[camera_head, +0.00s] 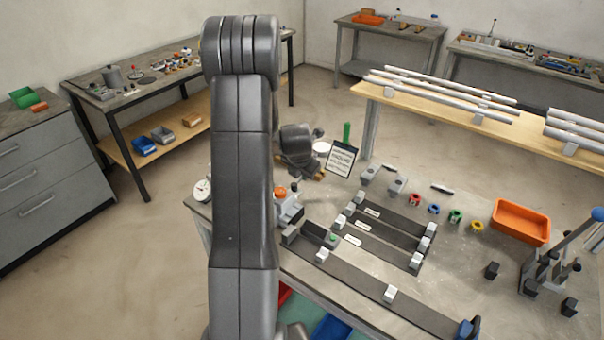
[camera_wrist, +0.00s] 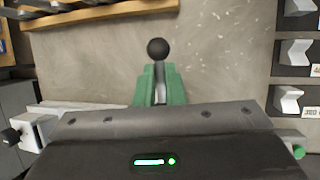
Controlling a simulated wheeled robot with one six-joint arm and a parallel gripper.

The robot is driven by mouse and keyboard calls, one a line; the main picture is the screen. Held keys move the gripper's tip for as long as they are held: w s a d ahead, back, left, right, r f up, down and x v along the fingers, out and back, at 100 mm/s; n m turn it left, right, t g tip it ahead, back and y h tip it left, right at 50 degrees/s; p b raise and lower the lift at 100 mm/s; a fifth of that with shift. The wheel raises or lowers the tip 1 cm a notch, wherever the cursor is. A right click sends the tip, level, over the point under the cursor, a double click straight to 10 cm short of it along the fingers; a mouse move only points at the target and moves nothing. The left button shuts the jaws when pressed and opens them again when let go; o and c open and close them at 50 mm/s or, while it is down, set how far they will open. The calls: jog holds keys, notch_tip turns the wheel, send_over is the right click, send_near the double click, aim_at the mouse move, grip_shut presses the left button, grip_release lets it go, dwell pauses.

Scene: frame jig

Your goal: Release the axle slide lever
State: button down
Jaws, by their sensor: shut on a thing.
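In the wrist view a lever with a round black knob (camera_wrist: 158,48) on a short grey stem stands between the green fingers of my gripper (camera_wrist: 160,86). My gripper is shut on the lever below its knob. I cannot make out the lever's base, which the gripper body hides. In the head view my arm blocks the left part of the bench, and neither my gripper nor the lever can be picked out. The frame jig's dark rails (camera_head: 367,286) with pale blocks (camera_head: 389,294) lie to the right of my arm.
An orange tray (camera_head: 520,222), several small coloured rings (camera_head: 455,216) and a grey fixture (camera_head: 543,270) stand on the right of the bench. A sign (camera_head: 341,159) stands at its back. In the wrist view, pale blocks (camera_wrist: 292,101) line the right side.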

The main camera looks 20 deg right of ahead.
jog(key=c, duration=1.5)
grip_release()
jog(key=shift+r, duration=0.1)
jog(key=b+v, duration=0.2)
jog(key=v, duration=1.1)
jog(key=shift+s+r, duration=0.2)
jog(key=shift+r, duration=0.1)
jog(key=shift+a+f, duration=0.1)
jog(key=p+x, duration=0.2)
jog(key=x, duration=1.1)
jog(key=shift+w+f, duration=0.2)
jog(key=shift+f, duration=0.1)
jog(key=shift+r, duration=0.1)
